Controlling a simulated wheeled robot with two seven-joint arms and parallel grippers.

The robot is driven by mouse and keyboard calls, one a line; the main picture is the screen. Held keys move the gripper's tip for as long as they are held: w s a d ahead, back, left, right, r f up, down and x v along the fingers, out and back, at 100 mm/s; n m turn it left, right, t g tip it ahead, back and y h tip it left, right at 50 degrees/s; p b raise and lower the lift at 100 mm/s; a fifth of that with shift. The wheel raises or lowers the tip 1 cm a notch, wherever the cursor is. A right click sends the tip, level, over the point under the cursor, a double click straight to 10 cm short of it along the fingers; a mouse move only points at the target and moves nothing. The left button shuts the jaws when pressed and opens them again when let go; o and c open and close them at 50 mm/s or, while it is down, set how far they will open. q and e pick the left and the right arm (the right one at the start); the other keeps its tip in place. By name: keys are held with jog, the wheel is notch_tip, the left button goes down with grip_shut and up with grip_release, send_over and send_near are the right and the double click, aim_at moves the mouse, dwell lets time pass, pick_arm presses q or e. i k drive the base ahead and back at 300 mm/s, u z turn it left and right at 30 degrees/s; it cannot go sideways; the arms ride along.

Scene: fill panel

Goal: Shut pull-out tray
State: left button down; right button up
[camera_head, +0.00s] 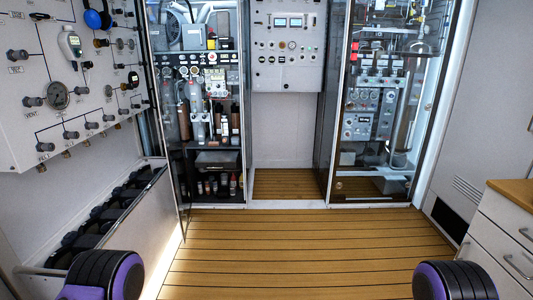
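A long white-fronted tray (128,232) stands low along the left wall, under the wall panel. Its top is open, with a gap between its front and the wall, and several dark rounded objects lie in a row inside it. It looks pulled out from the wall; I take it to be the task's tray. Purple and black parts of my arms show at the bottom left and bottom right corners. The left one is near the tray's near end, but I cannot tell whether they touch. The fingers of both grippers are out of view.
The wooden floor (300,245) ahead is clear. A grey wall panel (75,85) with knobs and gauges hangs above the tray. Equipment cabinets stand left (209,165) and right (375,130) at the back. A white drawer unit (500,240) is at the right.

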aim_at(208, 158)
jog(key=u, duration=0.05)
jog(key=i, duration=3.85)
jog(key=u, duration=0.2)
